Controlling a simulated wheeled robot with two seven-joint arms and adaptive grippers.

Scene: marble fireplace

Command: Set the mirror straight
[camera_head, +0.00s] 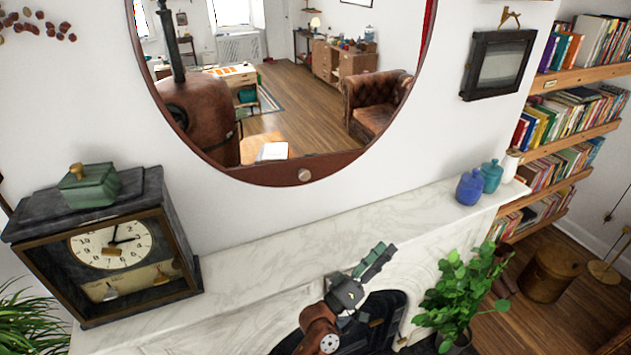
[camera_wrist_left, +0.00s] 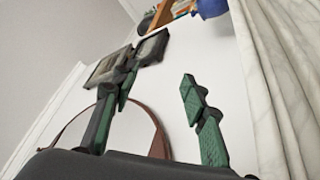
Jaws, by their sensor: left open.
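The round mirror (camera_head: 232,174) hangs on the white wall, its top cut off. It has a reddish-brown rim with a pale round knob (camera_head: 305,175) low on it, a little right of the rim's lowest point in the picture. Part of the brown rim also shows in the left wrist view (camera_wrist_left: 155,128), beyond the fingers. My left gripper (camera_head: 378,256) is open and empty, its green-padded fingers in front of the mantel, below and right of the mirror and apart from it. In the wrist view the fingers (camera_wrist_left: 161,72) stand wide apart. My right gripper is out of view.
The marble mantel (camera_head: 300,240) is clear in the middle. A dark clock (camera_head: 115,245) with a green box (camera_head: 90,186) on top stands left; blue (camera_head: 469,187) and teal (camera_head: 491,176) jars stand right. A small frame (camera_head: 498,63) hangs right; a plant (camera_head: 458,290) stands below.

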